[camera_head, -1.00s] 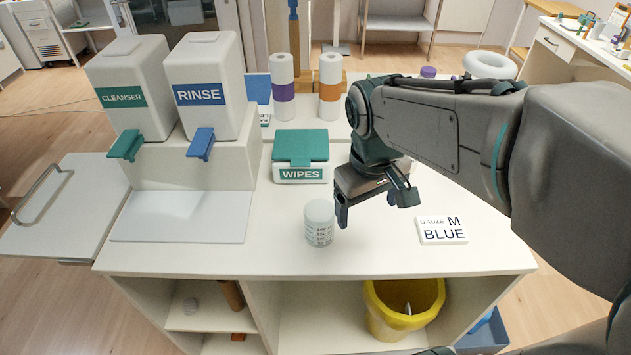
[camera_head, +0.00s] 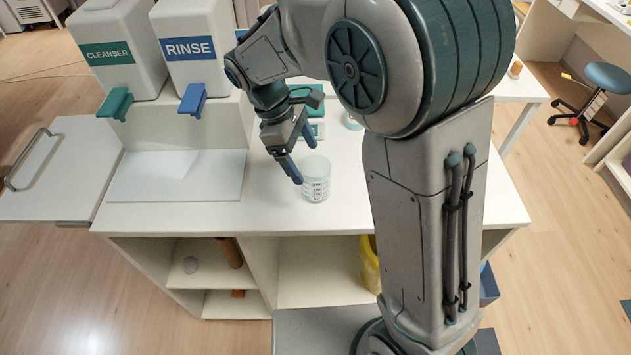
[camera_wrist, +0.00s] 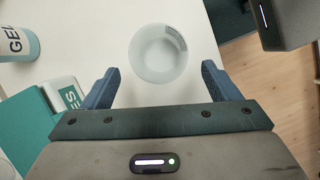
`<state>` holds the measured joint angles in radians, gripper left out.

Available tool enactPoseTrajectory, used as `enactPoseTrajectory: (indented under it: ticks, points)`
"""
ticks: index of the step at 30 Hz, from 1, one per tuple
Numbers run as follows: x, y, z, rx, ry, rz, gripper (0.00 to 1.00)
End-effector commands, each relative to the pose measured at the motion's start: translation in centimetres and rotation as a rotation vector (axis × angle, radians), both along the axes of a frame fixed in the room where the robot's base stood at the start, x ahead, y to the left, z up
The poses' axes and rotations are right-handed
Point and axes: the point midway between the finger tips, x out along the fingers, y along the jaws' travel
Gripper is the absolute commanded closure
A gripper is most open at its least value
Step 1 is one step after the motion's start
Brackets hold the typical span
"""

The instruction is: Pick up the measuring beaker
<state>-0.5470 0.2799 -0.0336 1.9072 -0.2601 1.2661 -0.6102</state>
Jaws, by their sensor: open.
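The measuring beaker (camera_head: 316,180) is a clear, whitish cup with printed marks, standing upright on the white counter near its front edge. In the wrist view the beaker (camera_wrist: 158,53) is seen from above, just beyond and between the fingertips. My gripper (camera_head: 304,158) is open and empty, angled down beside the beaker in the head view. In the wrist view my gripper (camera_wrist: 157,82) has its two blue fingers apart, one toward each side of the beaker. I cannot tell whether a finger touches it.
The cleanser (camera_head: 118,50) and rinse (camera_head: 193,48) dispensers stand on a stand at left. The wipes box (camera_wrist: 50,115) and a gel container (camera_wrist: 17,45) are close by. A yellow bin (camera_head: 369,265) sits in the shelf below. My arm hides the counter's right part.

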Motion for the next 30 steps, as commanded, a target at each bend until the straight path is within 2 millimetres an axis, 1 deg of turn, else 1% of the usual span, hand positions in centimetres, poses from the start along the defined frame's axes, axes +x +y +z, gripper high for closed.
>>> enactPoseTrajectory:
  ticks: [1, 3, 8, 11, 15, 18, 21, 27, 28, 29, 30]
  points:
    - [-0.1, -0.3, -0.8, -0.001, 0.002, -0.001, 0.17]
    - [-0.2, -0.6, -1.6, -0.001, 0.001, -0.001, 0.17]
    - [-0.3, -1.1, -2.4, 0.000, -0.001, -0.002, 0.17]
    - [-0.5, -1.6, -3.3, -0.001, 0.000, -0.002, 0.17]
    - [-0.9, -2.8, -5.3, -0.002, 0.002, -0.003, 0.17]
    - [-1.0, -3.2, -6.3, 0.000, -0.001, -0.002, 0.17]
    - [-1.1, -3.4, -6.8, 0.000, -0.001, -0.002, 0.17]
    - [-1.0, -3.3, -6.8, 0.001, -0.002, -0.001, 0.17]
    - [-1.0, -3.3, -6.8, 0.001, -0.002, -0.001, 0.23]
    - [-1.0, -3.3, -6.8, 0.001, -0.002, -0.001, 0.31]
    - [-1.0, -3.3, -6.8, 0.001, -0.002, -0.001, 0.43]
